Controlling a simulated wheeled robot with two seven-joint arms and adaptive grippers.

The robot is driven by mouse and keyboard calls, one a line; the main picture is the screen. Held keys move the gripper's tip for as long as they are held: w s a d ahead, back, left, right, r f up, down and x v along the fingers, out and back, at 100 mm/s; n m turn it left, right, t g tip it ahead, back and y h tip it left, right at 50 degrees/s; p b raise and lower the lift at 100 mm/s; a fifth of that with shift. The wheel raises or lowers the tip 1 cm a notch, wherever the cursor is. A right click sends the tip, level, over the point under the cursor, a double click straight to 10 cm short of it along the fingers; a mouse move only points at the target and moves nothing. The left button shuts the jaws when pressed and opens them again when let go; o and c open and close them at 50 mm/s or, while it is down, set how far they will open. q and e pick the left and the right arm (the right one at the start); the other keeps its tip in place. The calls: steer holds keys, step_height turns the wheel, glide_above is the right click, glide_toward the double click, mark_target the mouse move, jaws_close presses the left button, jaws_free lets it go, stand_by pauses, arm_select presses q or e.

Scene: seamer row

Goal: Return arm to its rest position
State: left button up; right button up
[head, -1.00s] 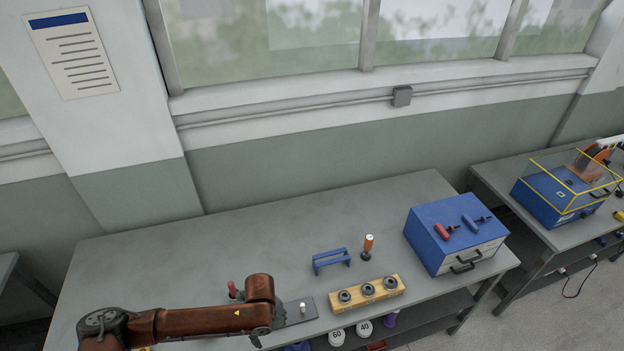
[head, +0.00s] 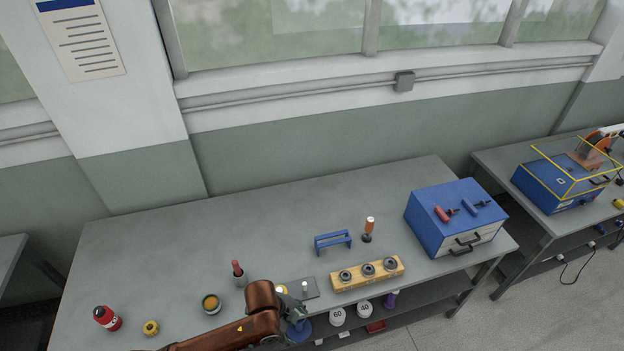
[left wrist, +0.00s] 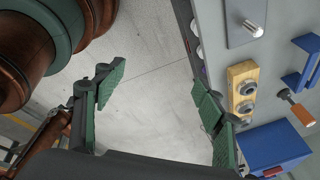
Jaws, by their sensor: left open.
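My left arm (head: 262,307), reddish brown, comes in low from the left at the table's front edge in the head view. Its gripper is mostly hidden or cut off there. In the left wrist view my left gripper (left wrist: 160,92) is open, with its green-padded fingers wide apart. Nothing is between them, and grey floor shows in the gap beyond. My right gripper is not in view.
The grey table (head: 190,240) carries a wooden block with rings (head: 368,273), a blue bracket (head: 332,242), an orange-handled tool (head: 369,228), a blue drawer box (head: 440,225), a red bottle (head: 107,318) and an open tin (head: 211,303). The back left is clear.

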arm_select(q)
steer(key=s+a+f+n+t+y, duration=0.1)
steer(key=s+a+n, duration=0.5)
steer(key=a, duration=0.4)
steer(key=s+a+n+t+y, duration=0.15)
steer(key=s+a+n, duration=0.25)
steer(key=a+n, duration=0.55)
steer(key=s+a+f+n+y, duration=0.1)
steer(key=s+a+n+y, duration=0.1)
steer(key=s+a+n, duration=0.6)
step_height(320, 180, down, 41)
steer(key=a+m+g+b, duration=0.2)
steer(key=b, duration=0.8)
steer(key=s+f+b, duration=0.6)
steer(key=s+f, duration=1.2)
steer(key=f, duration=0.5)
steer(key=shift+s+d+f+m+g+h+b, duration=0.2)
steer(key=shift+s+m+g+h+b, duration=0.15)
steer(key=shift+s+h, duration=0.1)
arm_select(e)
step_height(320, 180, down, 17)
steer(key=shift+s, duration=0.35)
arm_select(q)
steer(key=shift+s, duration=0.1)
steer(key=shift+c, duration=0.4)
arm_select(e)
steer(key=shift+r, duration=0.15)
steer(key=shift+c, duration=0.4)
